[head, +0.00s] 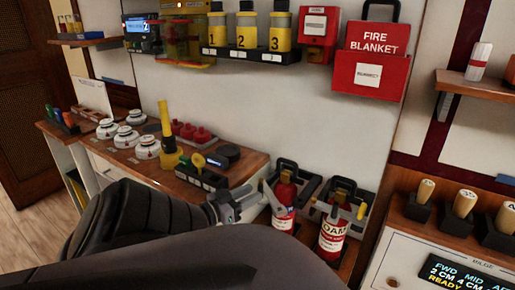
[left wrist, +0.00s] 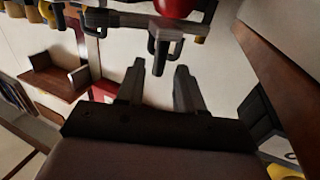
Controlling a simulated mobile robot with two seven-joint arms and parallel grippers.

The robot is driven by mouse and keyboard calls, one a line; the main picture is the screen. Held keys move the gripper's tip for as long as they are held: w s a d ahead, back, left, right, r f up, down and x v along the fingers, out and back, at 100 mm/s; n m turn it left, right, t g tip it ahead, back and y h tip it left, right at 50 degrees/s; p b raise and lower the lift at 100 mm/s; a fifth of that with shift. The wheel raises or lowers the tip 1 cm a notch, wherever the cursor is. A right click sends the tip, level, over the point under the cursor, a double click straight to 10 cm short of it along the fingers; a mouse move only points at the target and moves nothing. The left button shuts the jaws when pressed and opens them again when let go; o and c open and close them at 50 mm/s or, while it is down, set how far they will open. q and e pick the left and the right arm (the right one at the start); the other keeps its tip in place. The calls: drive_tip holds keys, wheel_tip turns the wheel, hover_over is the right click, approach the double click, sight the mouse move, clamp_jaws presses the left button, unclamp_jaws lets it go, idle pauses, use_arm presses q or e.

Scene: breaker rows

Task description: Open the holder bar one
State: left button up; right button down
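Two red fire extinguishers stand in grey and black holders below the wall, the left one (head: 283,194) and the right one (head: 332,238). A black bar shows at the left holder (head: 310,186) and another at the right holder. I cannot read which is bar one. My left gripper (head: 270,197) is beside the left extinguisher. In the left wrist view, its two fingers (left wrist: 160,68) are apart, with a dark holder bar (left wrist: 162,47) just beyond the tips and a red rounded body (left wrist: 176,7) behind it. Contact is unclear. My right gripper is not in view.
A wooden counter (head: 240,172) left of the holders carries a yellow torch (head: 167,130), red knobs and white round units. A red fire blanket box (head: 370,75) hangs above. A panel with wooden-handled levers (head: 465,203) stands at right. My arm covers the lower left foreground.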

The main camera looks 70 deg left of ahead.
use_arm(q)
drive_tip(key=shift+v, duration=1.4)
